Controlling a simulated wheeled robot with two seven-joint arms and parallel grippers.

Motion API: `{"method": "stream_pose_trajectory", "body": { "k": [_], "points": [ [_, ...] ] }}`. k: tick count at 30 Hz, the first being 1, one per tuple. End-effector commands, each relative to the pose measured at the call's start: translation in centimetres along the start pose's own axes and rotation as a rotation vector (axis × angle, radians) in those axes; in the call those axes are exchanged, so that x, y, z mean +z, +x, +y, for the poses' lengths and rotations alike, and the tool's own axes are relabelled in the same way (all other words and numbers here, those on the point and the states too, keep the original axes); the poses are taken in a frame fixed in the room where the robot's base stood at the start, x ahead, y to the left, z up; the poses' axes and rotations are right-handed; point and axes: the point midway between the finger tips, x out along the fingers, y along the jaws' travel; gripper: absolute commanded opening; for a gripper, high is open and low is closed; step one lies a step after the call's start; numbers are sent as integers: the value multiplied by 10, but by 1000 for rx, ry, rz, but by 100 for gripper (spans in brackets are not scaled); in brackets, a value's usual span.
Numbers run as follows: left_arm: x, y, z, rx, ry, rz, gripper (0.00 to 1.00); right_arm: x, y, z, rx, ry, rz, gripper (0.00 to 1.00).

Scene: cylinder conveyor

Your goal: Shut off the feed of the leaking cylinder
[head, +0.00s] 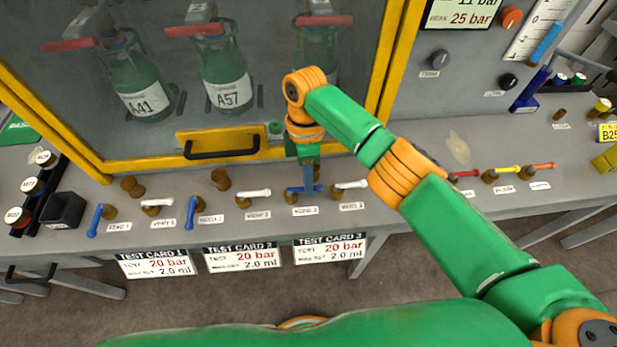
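Two green cylinders labelled A41 (142,90) and A57 (228,80) stand behind the yellow-framed window. A third cylinder (315,50) is partly hidden by my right arm. No leak can be made out. Along the bench are a left blue lever (96,221) and a middle blue lever (191,213), both pointing toward the front. A right blue lever (293,190) lies sideways. White levers (158,202) alternate with them. My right gripper (309,186) points down at the right blue lever; whether its fingers are shut on it is unclear. My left gripper is out of view.
A yellow drawer-like panel with a black handle (222,153) is above the levers. Test cards (243,257) hang on the bench front. A black box (63,210) stands at left. Red and yellow levers (508,170) and a gauge panel (455,60) are at right.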

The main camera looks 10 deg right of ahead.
Motion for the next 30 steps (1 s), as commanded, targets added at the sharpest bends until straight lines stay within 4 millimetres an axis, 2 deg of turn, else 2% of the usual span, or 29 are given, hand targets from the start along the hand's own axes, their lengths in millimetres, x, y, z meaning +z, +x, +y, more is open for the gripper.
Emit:
{"method": "stream_pose_trajectory", "body": {
  "k": [1,3,12,14,21,24,30],
  "points": [
    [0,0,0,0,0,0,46,0,0,0,1,0,0,32],
    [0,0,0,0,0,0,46,0,0,0,1,0,0,46],
    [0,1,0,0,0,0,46,0,-3,0,0,1,0,46],
    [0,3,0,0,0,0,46,0,-11,1,3,1,0,46],
    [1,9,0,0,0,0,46,-1,-61,1,1,2,0,46],
    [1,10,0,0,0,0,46,-1,-69,0,1,1,-1,46],
    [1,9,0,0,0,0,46,0,-71,0,-1,0,-1,46]
  ]
}}
